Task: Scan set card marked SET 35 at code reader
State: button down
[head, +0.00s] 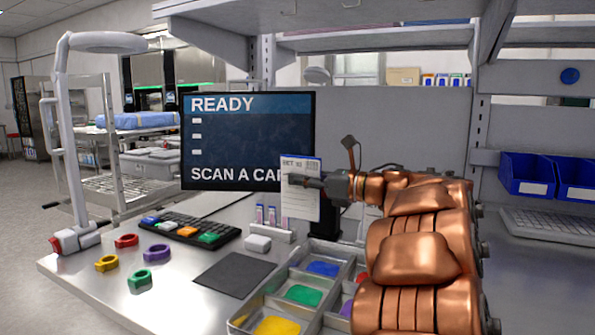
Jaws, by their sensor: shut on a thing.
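My gripper (302,181) is shut on a white set card (303,208) and holds it upright above the bench, in front of the monitor's lower right corner. The card has a blue top edge, a heading that starts with "SET" and a small code at its upper right; the number is too small to read surely. The monitor (240,130) shows "READY" and "SCAN A CA", with the rest hidden by the card. I cannot surely tell which thing is the code reader. A small white box (257,243) sits on the bench below the card.
A tray (245,321) with coloured compartments stands at the front, partly behind my arm. A dark mat (232,273), a keyboard (190,230) and several coloured rings (157,252) lie to the left. A jointed white lamp (68,140) stands at the left edge. Blue bins (526,174) hang at right.

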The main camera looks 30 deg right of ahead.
notch_tip(320, 180, down, 6)
jog(key=w+d, duration=0.1)
jog(key=d, duration=0.1)
jog(key=shift+w+d+r, duration=0.25)
jog(key=shift+w+d, duration=0.1)
jog(key=shift+d, duration=0.05)
dwell(0.5)
jog(key=shift+p, duration=0.3)
